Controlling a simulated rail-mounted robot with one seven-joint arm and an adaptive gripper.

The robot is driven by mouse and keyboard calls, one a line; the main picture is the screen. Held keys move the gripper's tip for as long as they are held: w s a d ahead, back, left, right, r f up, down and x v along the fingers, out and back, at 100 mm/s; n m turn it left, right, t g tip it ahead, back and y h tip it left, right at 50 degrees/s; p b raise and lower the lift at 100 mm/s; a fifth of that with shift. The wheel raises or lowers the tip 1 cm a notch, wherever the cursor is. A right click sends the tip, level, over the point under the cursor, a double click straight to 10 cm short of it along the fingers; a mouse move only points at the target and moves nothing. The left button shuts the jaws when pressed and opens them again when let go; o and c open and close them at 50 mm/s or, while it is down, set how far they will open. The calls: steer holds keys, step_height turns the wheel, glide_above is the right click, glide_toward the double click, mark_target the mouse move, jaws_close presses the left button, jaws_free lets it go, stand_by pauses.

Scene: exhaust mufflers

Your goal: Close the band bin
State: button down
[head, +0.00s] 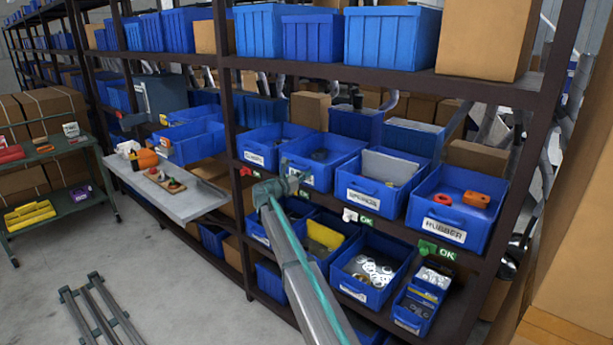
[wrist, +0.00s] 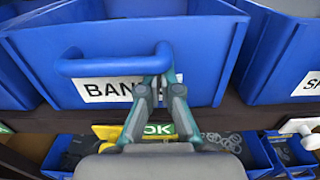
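The band bin (wrist: 208,62) is a blue bin on a shelf, with a white label reading "BAN" before my fingers cover the rest. Its blue handle (wrist: 105,67) crosses the front. In the head view the bin (head: 330,151) stands in the middle row, second from the left in its bay, its open top showing dark contents. My gripper (wrist: 162,80) is in front of the bin, at the handle's right end, its fingertips close together. I see nothing clearly held between them. Whether they touch the bin is hard to tell. The gripper shows in the head view too (head: 294,181).
Several bins fill the shelf below, one with pale rings (head: 345,286). A grey side table (head: 197,204) holds small items at left. The floor (head: 175,300) is mostly clear.

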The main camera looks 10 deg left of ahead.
steer(key=shift+w+r, duration=0.15)
steer(key=shift+w, duration=0.1)
